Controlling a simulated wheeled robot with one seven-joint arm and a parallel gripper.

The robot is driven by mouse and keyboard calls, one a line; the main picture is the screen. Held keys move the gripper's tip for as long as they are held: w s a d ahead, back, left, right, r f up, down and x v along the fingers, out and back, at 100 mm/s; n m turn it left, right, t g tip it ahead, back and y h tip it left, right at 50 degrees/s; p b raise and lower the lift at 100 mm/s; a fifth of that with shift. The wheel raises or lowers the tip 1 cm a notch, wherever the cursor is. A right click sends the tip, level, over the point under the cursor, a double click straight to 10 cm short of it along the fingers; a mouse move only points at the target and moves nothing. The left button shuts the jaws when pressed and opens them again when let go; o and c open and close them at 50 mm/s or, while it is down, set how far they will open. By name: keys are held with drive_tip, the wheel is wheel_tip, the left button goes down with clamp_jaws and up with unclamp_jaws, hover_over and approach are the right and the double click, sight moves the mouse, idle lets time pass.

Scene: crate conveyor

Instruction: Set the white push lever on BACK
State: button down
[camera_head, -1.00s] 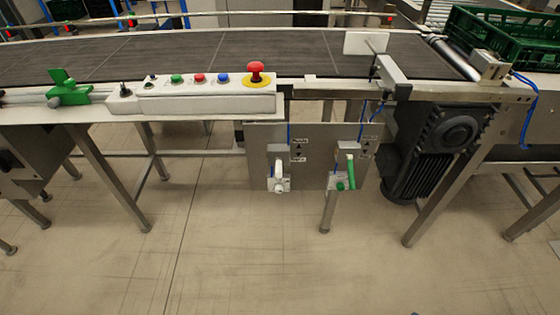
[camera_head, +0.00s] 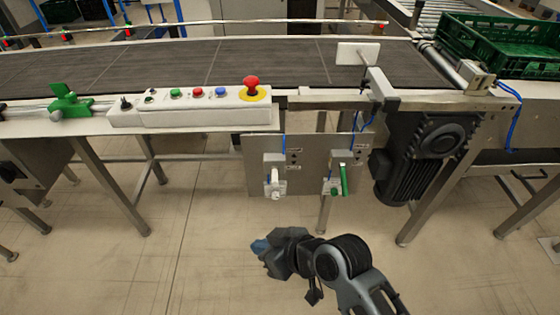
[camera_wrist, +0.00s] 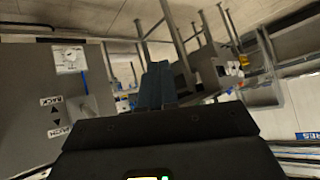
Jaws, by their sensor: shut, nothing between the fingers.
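The white push lever (camera_head: 274,182) is on the left half of a grey metal panel (camera_head: 308,174) under the conveyor edge, on a small bracket. In the head view its handle hangs downward. My gripper (camera_head: 262,246) is below the panel and apart from the lever, with its blue fingertips together and nothing between them. In the wrist view the blue fingers (camera_wrist: 158,85) point past the panel. There the panel shows at the left with an upside-down label and two arrows (camera_wrist: 56,115), and a white plate (camera_wrist: 69,59) at its top.
A green lever (camera_head: 343,180) stands beside the white one on the panel. A black motor (camera_head: 420,150) is to the right. A control box (camera_head: 200,112) with coloured buttons and a red emergency knob (camera_head: 251,86) is above. Table legs flank the open floor below.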

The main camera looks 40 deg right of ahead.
drive_tip(key=w+d+r+n+g+y+p, duration=0.1)
drive_tip(key=w+d+r+n+g, duration=0.2)
drive_tip(key=w, duration=0.5)
wheel_tip(320, 180, up, 8)
drive_tip(key=n+g+p, duration=0.2)
drive_tip(key=n, duration=0.1)
hover_over(275, 177)
drive_tip(key=a, duration=0.1)
drive_tip(key=shift+s+a+r+y, duration=0.1)
drive_tip(key=shift+s+y, duration=0.1)
drive_tip(key=shift+y, duration=0.1)
drive_tip(key=d+r+n+g, duration=0.3)
drive_tip(key=d+r, duration=0.4)
drive_tip(key=d, duration=0.1)
drive_tip(key=shift+h, duration=0.4)
drive_tip(key=b+x, duration=0.1)
drive_tip(key=x, duration=0.3)
drive_tip(key=b+x, duration=0.1)
drive_tip(key=x, duration=0.3)
drive_tip(key=b+x, duration=0.1)
drive_tip(key=x, duration=0.3)
drive_tip(key=shift+s+a+f, duration=0.15)
drive_tip(key=shift+s+f, duration=0.1)
drive_tip(key=shift+f, duration=0.05)
drive_tip(key=shift+s+a+f, duration=0.15)
drive_tip(key=shift+a+f, duration=0.15)
drive_tip(key=shift+f, duration=0.4)
drive_tip(key=shift+t+b, duration=0.3)
